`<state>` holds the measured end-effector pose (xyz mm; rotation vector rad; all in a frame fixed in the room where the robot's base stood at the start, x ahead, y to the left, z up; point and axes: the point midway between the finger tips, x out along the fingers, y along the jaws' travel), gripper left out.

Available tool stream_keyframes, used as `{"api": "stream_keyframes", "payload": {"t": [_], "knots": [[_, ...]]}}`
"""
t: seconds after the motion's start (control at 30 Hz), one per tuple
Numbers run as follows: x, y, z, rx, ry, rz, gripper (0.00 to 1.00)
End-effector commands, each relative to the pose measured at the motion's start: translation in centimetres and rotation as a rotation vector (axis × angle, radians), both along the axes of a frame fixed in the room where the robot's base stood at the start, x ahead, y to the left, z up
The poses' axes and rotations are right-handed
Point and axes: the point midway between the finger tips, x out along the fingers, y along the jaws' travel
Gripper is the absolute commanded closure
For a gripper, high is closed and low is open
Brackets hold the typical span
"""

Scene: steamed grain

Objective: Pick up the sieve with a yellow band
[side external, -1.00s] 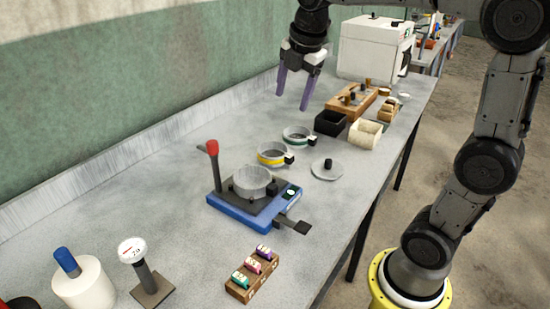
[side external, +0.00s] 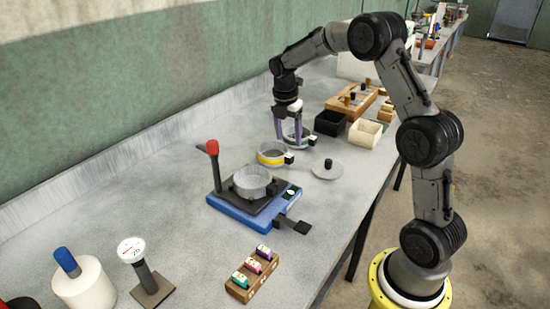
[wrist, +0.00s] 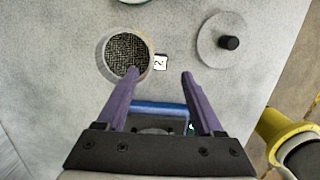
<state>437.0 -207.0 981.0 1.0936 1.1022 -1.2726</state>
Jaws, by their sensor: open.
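The yellow-banded sieve (side external: 270,159) stands on the bench, with a small dark-and-white tag on its right side. In the wrist view, the round sieve with dark mesh and a tag marked 2 (wrist: 109,56) matches its place. My gripper (side external: 289,139) is open and empty, with purple fingers pointing down. In the side view it is above the bench, in front of the green-banded sieve (side external: 311,143), which it partly hides. In the wrist view my gripper (wrist: 160,72) lies right of and below the sieve's centre, and the left fingertip overlaps its lower right rim. The fingertips' exact height is unclear.
A blue-based press (side external: 240,207) with a red-knobbed lever holds a clear ring, close in front of the yellow-banded sieve. A grey lid with a black knob (side external: 326,172) lies to the right. Black (side external: 329,123) and cream (side external: 365,133) bins stand behind.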

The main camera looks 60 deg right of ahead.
Motion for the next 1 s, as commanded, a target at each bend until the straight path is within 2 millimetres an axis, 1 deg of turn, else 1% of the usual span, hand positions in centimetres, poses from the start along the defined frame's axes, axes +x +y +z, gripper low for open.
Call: {"api": "stream_keyframes", "payload": {"t": [0.03, 0.1, 0.27, 0.5, 0.6, 0.7, 0.9, 0.97, 1.0], "knots": [[-0.1, -0.1, -0.7, 0.001, 0.002, 0.000, 0.31], [0.0, -0.2, -1.2, 0.000, -0.001, 0.000, 0.31], [0.0, -0.2, -2.1, 0.000, 0.000, 0.000, 0.31], [-0.1, -0.3, -5.5, 0.000, 0.002, 0.000, 0.31], [0.0, -0.4, -6.5, 0.000, 0.001, 0.000, 0.31], [0.0, -0.5, -6.8, -0.001, -0.001, 0.000, 0.31], [0.0, -0.5, -6.8, -0.001, -0.002, 0.000, 0.31], [0.0, -0.5, -6.8, -0.001, -0.002, 0.000, 0.42], [0.0, -0.5, -6.8, -0.001, -0.002, 0.000, 0.49]]}}
